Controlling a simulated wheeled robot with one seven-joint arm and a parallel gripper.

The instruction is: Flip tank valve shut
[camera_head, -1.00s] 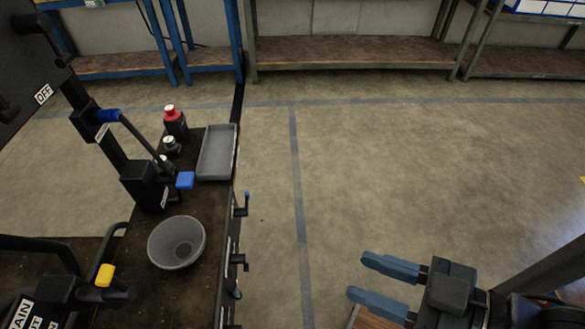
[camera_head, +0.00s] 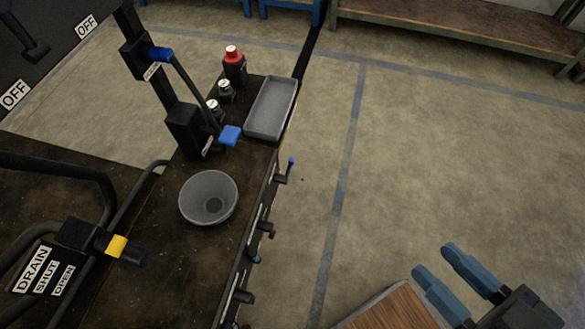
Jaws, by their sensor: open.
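The valve with a yellow handle (camera_head: 116,246) sits at the lower left, beside a label plate (camera_head: 45,270) reading DRAIN, SHUT and OPEN. Its yellow part points to the right, on a black body by dark pipes. I cannot tell from this angle which label the handle lines up with. My gripper (camera_head: 445,275) is at the lower right, over the floor and near a brown wooden surface. Its two blue-grey fingers are apart and empty, well away from the valve.
A grey bowl (camera_head: 208,198) and a grey tray (camera_head: 271,108) stand on the dark bench. A blue-handled lever (camera_head: 229,135) and a red-topped knob (camera_head: 233,54) stand behind. Hooks line the bench edge. A wooden board (camera_head: 390,306) is near my gripper. The floor right of the bench is clear.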

